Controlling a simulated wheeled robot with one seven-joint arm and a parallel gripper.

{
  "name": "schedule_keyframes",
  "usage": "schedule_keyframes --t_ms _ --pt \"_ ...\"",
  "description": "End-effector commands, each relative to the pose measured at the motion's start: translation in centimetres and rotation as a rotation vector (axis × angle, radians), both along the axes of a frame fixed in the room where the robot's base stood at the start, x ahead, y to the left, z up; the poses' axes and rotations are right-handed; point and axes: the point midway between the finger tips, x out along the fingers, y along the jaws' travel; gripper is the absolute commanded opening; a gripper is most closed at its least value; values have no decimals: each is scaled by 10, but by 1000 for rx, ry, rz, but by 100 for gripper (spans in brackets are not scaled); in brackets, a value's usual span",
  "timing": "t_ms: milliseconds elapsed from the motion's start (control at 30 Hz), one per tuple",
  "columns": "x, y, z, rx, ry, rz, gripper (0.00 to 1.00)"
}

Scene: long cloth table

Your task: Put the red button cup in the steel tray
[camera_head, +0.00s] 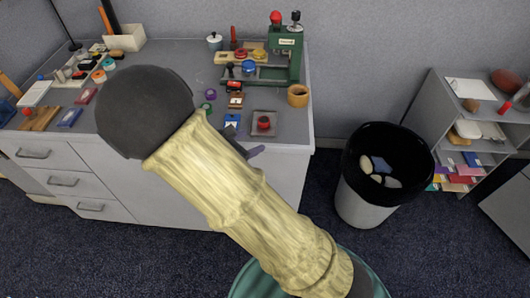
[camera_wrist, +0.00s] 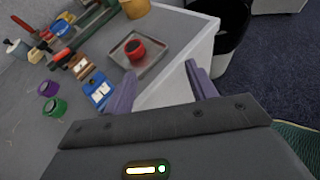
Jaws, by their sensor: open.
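The red button cup (camera_head: 263,122) stands in the steel tray (camera_head: 264,135), near the front right corner of the table. In the wrist view the red cup (camera_wrist: 135,48) sits inside the square tray (camera_wrist: 151,61), surrounded by its rim. My gripper (camera_wrist: 159,69) is open, with two purple fingers spread apart and nothing visible between them. It is near the table's front edge, beside the tray and apart from the cup.
A blue card-like box (camera_wrist: 98,92) and green and purple cups (camera_wrist: 54,107) lie left of the tray. A tan cup (camera_head: 298,95) and a green press (camera_head: 284,60) stand behind it. A black-lined bin (camera_head: 365,200) stands on the floor to the right.

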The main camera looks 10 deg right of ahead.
Motion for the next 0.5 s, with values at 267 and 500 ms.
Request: schedule_keyframes --t_ms 267,500 --pt "-78 -64 -14 539 -75 -621 57" --pt "-122 -66 -5 994 -296 -1148 57"
